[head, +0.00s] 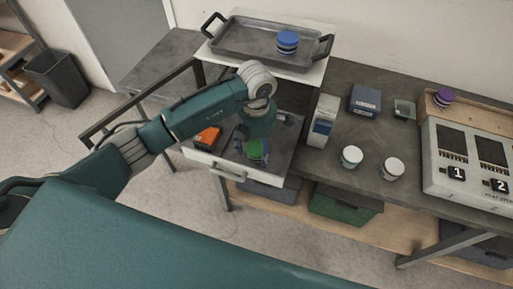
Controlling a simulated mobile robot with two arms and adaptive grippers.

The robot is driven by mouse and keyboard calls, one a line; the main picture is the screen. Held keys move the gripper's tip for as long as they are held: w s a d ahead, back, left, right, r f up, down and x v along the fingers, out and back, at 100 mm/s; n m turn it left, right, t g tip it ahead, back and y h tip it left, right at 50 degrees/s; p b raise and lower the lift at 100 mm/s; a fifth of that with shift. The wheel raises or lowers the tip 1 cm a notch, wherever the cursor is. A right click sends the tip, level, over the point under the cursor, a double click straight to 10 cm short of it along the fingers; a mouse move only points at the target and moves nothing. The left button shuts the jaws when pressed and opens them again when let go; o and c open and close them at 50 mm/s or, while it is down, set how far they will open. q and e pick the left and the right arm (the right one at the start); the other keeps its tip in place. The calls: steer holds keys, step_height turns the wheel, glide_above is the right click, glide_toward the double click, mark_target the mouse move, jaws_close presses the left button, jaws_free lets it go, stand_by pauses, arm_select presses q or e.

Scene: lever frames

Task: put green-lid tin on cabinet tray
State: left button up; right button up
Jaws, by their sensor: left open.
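The green-lid tin (255,151) stands in the open, pulled-out drawer (206,161) of the cabinet. My left gripper (256,139) is open and points down, right over the tin. Its fingers partly hide the tin, and I cannot tell whether they touch it. The cabinet tray (240,39) is dark, with black handles, and sits on the white cabinet top. A blue-lid tin (288,42) stands at its right end; the left and middle of the tray are bare. My right gripper is not in view.
An orange box (208,137) lies in the drawer, left of the tin. A white-and-blue carton (323,121) stands right of the drawer. Two white-lid tins (352,157) (392,168) stand on the bench. A purple-lid tin (443,97) stands by the numbered grey unit (470,160).

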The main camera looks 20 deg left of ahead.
mark_target(257, 147)
arm_select(q)
steer(key=shift+w+r+b, duration=0.1)
steer(key=shift+r+b, duration=0.3)
steer(key=shift+r, duration=0.15)
step_height(257, 147, up, 11)
steer(key=b, duration=0.3)
